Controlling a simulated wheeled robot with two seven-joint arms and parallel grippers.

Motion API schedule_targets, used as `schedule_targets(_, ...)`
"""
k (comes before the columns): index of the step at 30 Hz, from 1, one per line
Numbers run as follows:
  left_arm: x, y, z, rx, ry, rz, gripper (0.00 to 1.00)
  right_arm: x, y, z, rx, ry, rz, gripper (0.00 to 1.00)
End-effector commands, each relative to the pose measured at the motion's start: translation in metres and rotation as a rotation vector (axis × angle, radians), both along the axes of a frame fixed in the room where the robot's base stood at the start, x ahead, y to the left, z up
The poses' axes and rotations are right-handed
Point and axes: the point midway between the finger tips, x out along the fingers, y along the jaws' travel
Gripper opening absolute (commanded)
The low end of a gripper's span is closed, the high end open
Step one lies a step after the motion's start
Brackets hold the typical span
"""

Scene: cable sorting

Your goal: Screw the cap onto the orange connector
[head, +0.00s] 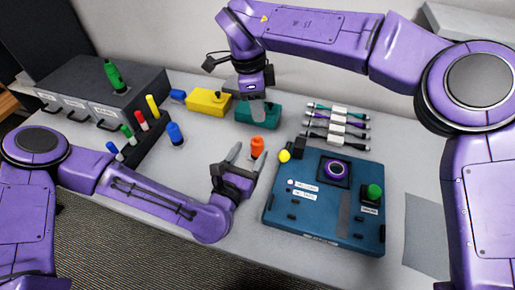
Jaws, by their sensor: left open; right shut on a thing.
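The orange connector (257,146) stands on the table in the middle of the head view, left of the blue board. My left gripper (249,156) is open, with its fingertips close to the orange connector; I cannot tell whether they touch it. My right gripper (257,108) points down above and behind the connector, in front of the teal box. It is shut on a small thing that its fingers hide. I cannot make out a separate cap.
The blue board (318,222) carries a green button (374,192) and a round purple-ringed part. A yellow box (208,101) and a teal box (271,117) stand behind. Several cables (338,123) lie at the back right. A grey drawer unit (132,88) stands at left.

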Motion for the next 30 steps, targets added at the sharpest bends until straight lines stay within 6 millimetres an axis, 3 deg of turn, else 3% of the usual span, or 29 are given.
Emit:
schedule_targets(9, 0.048, -0.020, 0.000, 0.001, -0.001, 0.001, 0.65, 0.000, 0.000, 0.001, 0.000, 0.000, 0.001, 0.04)
schedule_targets(21, 0.056, -0.024, 0.000, 0.000, 0.000, -0.001, 0.65, -0.001, 0.000, 0.001, 0.000, -0.001, 0.001, 0.04)
schedule_targets(23, 0.056, -0.023, 0.000, 0.000, 0.000, -0.001, 0.49, -0.001, 0.000, 0.001, 0.000, -0.001, 0.001, 0.04)
schedule_targets(27, 0.055, -0.023, 0.000, 0.000, 0.000, 0.000, 0.03, -0.001, 0.000, 0.001, 0.000, -0.001, 0.001, 0.04)
schedule_targets(30, 0.055, -0.023, 0.000, 0.000, 0.000, 0.000, 0.00, -0.001, 0.000, 0.000, 0.000, 0.000, 0.001, 0.04)
